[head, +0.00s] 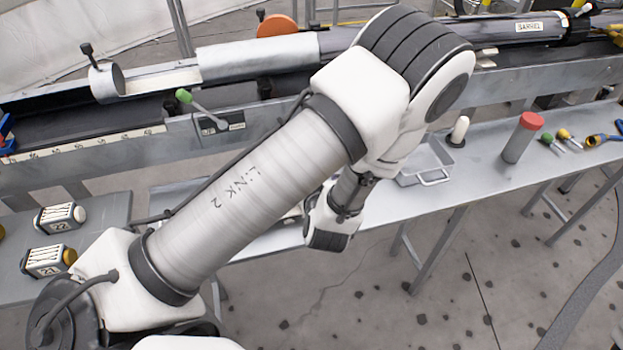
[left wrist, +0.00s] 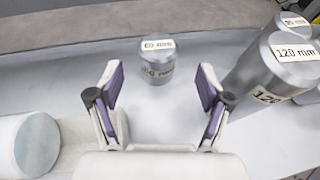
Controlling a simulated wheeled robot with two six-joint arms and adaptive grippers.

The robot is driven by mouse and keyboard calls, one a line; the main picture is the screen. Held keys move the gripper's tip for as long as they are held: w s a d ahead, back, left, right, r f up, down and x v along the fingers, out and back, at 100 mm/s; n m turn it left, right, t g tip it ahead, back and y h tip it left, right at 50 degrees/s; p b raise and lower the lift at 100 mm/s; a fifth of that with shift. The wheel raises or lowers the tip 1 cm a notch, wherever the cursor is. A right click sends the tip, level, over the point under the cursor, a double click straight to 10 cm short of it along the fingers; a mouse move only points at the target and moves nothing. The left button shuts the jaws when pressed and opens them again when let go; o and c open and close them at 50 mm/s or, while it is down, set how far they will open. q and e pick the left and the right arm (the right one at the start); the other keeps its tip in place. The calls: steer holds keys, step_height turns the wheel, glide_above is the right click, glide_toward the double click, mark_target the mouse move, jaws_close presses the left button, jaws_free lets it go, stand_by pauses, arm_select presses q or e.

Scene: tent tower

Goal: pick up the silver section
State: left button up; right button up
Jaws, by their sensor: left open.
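My left gripper (left wrist: 160,85) is open and empty in the left wrist view, its two purple-padded fingers spread apart. A short silver cylinder section (left wrist: 157,62) stands upright on the grey bench, beyond the fingertips and roughly centred between them. Its label ends in "mm"; the number is hard to read. A larger silver section (left wrist: 272,72) marked "120 mm" stands at the right, with another labelled silver section (left wrist: 291,24) partly hidden behind it. In the head view my left arm covers the bench there, and these sections are hidden. My right gripper is not in view.
A pale cylinder (left wrist: 32,145) lies at lower left in the left wrist view. In the head view, a metal tray (head: 424,165), a red-capped grey cylinder (head: 522,138) and screwdrivers (head: 567,140) are on the right bench. A long rail with tubes (head: 258,55) runs behind.

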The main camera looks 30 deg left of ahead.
arm_select(q)
steer(key=shift+w+a+f, duration=0.15)
steer(key=shift+w+a, duration=0.1)
steer(key=shift+a, duration=0.1)
steer(key=x, duration=0.4)
steer(key=shift+s+f, duration=0.1)
steer(key=shift+f, duration=0.05)
steer(key=shift+s+d, duration=0.1)
steer(key=c, duration=1.4)
steer(key=shift+c, duration=0.2)
